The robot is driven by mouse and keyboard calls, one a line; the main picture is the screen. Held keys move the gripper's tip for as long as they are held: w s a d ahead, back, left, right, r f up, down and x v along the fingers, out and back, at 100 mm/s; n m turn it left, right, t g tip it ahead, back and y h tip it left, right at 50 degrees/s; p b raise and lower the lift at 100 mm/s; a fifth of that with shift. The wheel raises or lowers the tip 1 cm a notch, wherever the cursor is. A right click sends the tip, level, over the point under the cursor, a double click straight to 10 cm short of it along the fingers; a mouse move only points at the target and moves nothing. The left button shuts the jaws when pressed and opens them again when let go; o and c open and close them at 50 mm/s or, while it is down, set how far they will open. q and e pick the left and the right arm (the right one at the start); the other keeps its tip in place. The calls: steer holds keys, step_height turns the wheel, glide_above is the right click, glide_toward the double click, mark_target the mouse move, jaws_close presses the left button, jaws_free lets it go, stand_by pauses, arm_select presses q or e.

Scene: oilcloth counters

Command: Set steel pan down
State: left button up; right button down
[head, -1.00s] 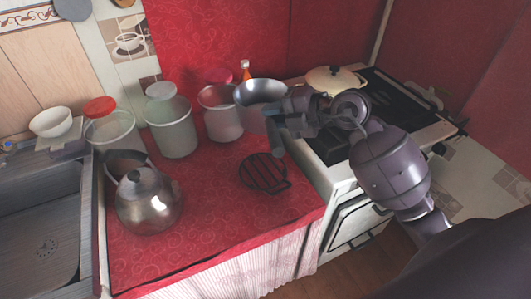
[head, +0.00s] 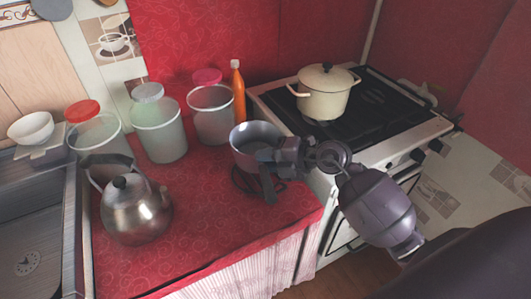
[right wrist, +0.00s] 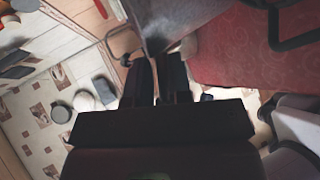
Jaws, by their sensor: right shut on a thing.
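The steel pan (head: 252,134) is a grey, open, empty-looking pot in the middle of the head view, upright above the red counter. My right gripper (head: 268,172) is shut on it at its near right side. In the right wrist view the fingers (right wrist: 160,80) point at a grey surface, probably the pan's side. A black round trivet (head: 243,182) lies on the red cloth under the pan and is partly hidden by it and the gripper. I cannot tell whether the pan touches it. My left gripper is not in view.
A steel kettle (head: 138,212) stands to the left. Several lidded canisters (head: 160,135) and an orange bottle (head: 238,95) stand behind. A cream pot (head: 325,98) is on the stove (head: 385,125) at right. The red counter (head: 215,230) is clear in front.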

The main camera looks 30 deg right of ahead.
steer(key=shift+f+b, duration=0.8)
steer(key=shift+f, duration=1.8)
steer(key=c, duration=1)
jaws_free()
steer(key=shift+f, duration=0.25)
steer(key=shift+c, duration=0.2)
